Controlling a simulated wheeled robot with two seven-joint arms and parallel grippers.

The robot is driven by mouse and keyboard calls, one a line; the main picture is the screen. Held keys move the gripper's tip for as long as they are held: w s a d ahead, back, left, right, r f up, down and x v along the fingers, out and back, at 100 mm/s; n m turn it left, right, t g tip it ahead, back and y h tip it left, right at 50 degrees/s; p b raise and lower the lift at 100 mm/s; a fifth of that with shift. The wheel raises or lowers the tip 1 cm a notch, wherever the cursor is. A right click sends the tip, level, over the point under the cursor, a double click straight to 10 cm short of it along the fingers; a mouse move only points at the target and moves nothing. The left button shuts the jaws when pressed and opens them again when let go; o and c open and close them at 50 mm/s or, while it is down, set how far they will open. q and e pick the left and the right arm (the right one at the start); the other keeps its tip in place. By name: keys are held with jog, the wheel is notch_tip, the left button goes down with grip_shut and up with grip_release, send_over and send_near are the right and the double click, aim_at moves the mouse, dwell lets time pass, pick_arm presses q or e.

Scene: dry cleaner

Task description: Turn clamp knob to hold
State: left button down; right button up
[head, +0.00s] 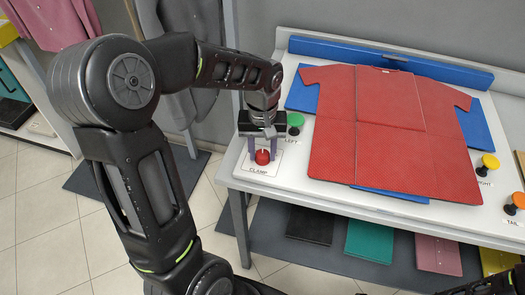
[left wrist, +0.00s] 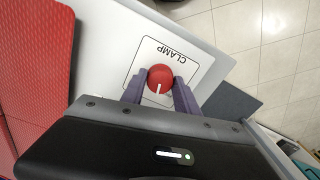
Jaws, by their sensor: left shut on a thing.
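The red clamp knob (head: 262,157) sits on a white plate printed CLAMP at the table's front left corner. It also shows in the left wrist view (left wrist: 160,75), with a white pointer line running toward my gripper body. My left gripper (head: 263,149) reaches down over the knob. Its two purple fingers stand on either side of the knob, also seen in the left wrist view (left wrist: 160,90), and are shut on it. No HOLD mark is readable. My right gripper is not clearly in view.
A green knob (head: 295,119) marked LEFT stands just behind my left gripper. A yellow knob (head: 490,161) and an orange knob (head: 518,200) are at the right. Colored panels lie on the shelf below.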

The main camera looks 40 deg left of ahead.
aim_at(262, 154)
pick_arm(q)
jog(key=m, duration=1.1)
jog(key=shift+m, duration=0.3)
dwell(0.3)
jog(key=c, duration=0.9)
grip_release()
jog(key=shift+r, duration=0.1)
notch_tip(262, 154, up, 8)
jog(key=shift+f+b, duration=0.15)
jog(key=shift+b, duration=0.15)
